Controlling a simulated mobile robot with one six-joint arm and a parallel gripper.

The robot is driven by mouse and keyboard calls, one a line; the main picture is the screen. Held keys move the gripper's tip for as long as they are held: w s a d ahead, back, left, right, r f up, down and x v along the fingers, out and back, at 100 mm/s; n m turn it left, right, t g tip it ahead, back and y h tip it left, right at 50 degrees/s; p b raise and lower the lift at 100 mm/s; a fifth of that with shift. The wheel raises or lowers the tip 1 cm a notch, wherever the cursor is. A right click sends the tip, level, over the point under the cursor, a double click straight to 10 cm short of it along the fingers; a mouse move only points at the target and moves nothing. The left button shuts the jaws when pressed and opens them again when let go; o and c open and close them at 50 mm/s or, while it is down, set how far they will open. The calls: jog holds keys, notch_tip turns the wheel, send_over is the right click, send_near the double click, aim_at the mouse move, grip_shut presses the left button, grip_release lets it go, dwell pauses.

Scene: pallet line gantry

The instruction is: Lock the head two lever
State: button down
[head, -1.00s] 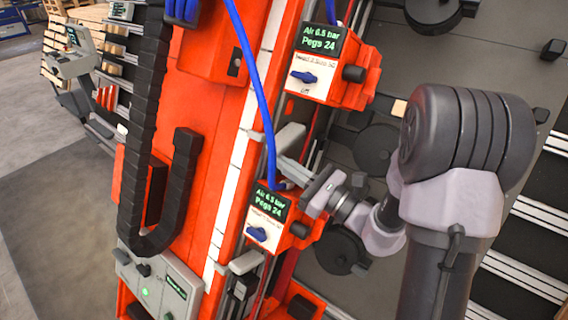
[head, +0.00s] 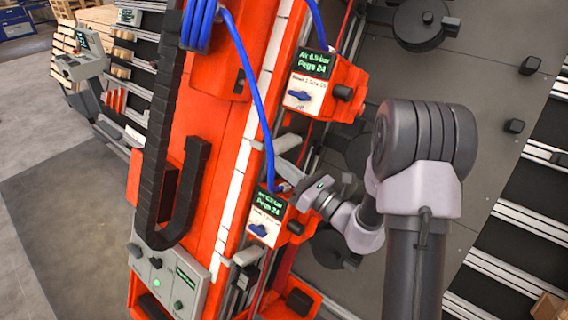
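Two orange nailing heads with green-lit screens sit on the orange gantry beam: an upper head (head: 350,77) and a lower head (head: 298,221). Their white labels are too small to read surely. Each has a blue lever: the upper lever (head: 299,97) lies across its label, and the lower lever (head: 258,230) also lies roughly crosswise. Grey clamp-like blocks show between the heads, the larger grey block (head: 277,143) just above the lower head. My gripper (head: 306,192) is beside the lower head's upper right corner. Its fingertips are small and partly hidden, so opening and contact are unclear.
Blue air hoses (head: 254,98) hang in front of the beam. A black cable chain (head: 159,150) runs down its left side. A grey control box (head: 166,271) with a green light is at lower left. Dark panels with round black knobs lie to the right. Open floor is at far left.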

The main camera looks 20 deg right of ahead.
aim_at(279, 152)
notch_tip(279, 152, up, 2)
jog(key=m+h+p, duration=0.1)
jog(key=m+p, duration=0.2)
jog(key=shift+w+a+r, duration=0.1)
jog(key=shift+w+r, duration=0.05)
jog(key=shift+r+p, duration=0.2)
jog(key=shift+p, duration=0.25)
jog(key=shift+w+r, duration=0.1)
jog(key=shift+r, duration=0.15)
